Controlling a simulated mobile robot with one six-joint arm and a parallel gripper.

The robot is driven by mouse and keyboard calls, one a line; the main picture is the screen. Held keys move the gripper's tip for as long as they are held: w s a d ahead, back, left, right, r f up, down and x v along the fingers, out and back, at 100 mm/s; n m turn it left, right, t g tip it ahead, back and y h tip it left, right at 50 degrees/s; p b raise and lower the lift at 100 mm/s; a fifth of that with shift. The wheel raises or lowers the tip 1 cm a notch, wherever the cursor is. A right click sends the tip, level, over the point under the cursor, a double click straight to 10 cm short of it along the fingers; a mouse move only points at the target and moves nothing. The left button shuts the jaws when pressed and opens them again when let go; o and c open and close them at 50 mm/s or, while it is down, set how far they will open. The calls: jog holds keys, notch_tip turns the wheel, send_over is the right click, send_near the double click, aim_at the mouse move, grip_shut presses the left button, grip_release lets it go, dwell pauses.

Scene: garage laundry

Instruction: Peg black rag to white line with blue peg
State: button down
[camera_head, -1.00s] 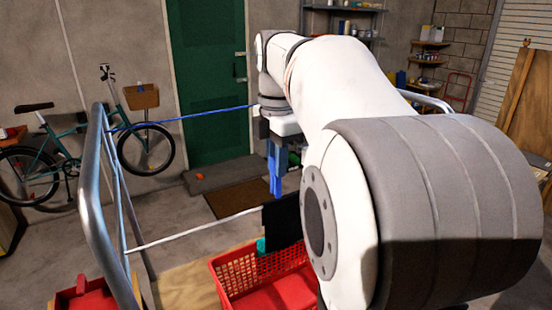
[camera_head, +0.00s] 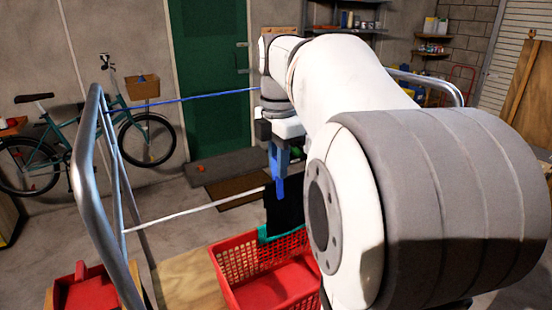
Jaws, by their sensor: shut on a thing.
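The black rag (camera_head: 284,212) hangs at the white line (camera_head: 190,212), above the back edge of the red basket. My gripper (camera_head: 279,168) points down and is shut on the blue peg (camera_head: 280,188). The peg's lower end overlaps the top of the rag, near the height of the white line. I cannot tell whether the peg straddles the line and rag or is in front of them. My arm hides the right part of the line and some of the rag.
A blue line (camera_head: 185,98) runs higher and farther back. The metal rack frame (camera_head: 84,165) stands at the left. The red basket (camera_head: 235,265) sits below, with a teal cloth (camera_head: 298,234) at its back edge. A red container (camera_head: 85,292) is at lower left.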

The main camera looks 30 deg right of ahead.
jog(key=shift+f, duration=0.4)
jog(key=c, duration=1.2)
grip_release()
jog(key=shift+r, duration=0.15)
jog(key=shift+c, duration=0.2)
jog(key=shift+r, duration=0.1)
notch_tip(320, 180, up, 8)
jog(key=shift+s+f, duration=0.1)
jog(key=shift+f, duration=0.1)
